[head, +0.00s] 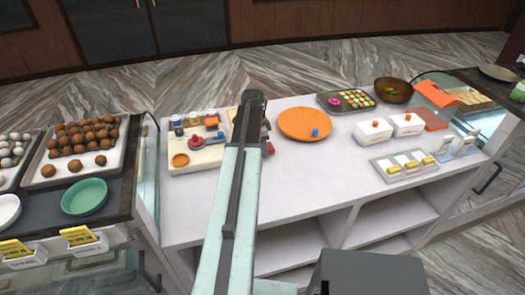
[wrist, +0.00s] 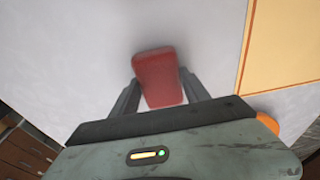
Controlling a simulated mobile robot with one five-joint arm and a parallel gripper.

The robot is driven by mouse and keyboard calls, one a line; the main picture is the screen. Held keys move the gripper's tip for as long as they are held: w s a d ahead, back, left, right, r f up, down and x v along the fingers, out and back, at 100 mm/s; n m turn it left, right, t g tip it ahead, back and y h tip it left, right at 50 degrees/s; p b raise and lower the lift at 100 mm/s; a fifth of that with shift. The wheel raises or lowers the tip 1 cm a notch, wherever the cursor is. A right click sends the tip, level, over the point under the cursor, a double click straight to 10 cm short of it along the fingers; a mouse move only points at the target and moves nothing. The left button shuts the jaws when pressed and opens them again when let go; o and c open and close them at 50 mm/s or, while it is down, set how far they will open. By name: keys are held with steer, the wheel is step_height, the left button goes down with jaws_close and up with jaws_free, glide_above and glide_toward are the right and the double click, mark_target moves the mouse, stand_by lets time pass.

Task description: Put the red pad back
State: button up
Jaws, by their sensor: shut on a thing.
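The red pad (wrist: 158,78) is a small block with rounded edges. In the wrist view it sits between the two fingers of my gripper (wrist: 157,92), which is shut on it. Below it shows a pale surface; whether the pad touches that surface I cannot tell. In the head view my arm hides most of the gripper, and a small red patch (head: 270,148) shows just right of the arm, over the white counter.
The white counter (head: 300,185) is clear in its middle and front. A cream board (head: 205,160) with small jars and tools stands left of my arm. An orange round plate (head: 300,122) with a blue item lies to the right. White boxes and trays stand farther right.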

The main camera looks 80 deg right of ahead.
steer(key=shift+f, duration=0.3)
steer(key=o, duration=1.2)
steer(key=shift+r, duration=0.1)
steer(key=r+p, duration=0.4)
steer(key=w+r+p, duration=0.1)
steer(key=r+p, duration=0.7)
steer(key=shift+w+a, duration=0.35)
steer(key=shift+a, duration=0.05)
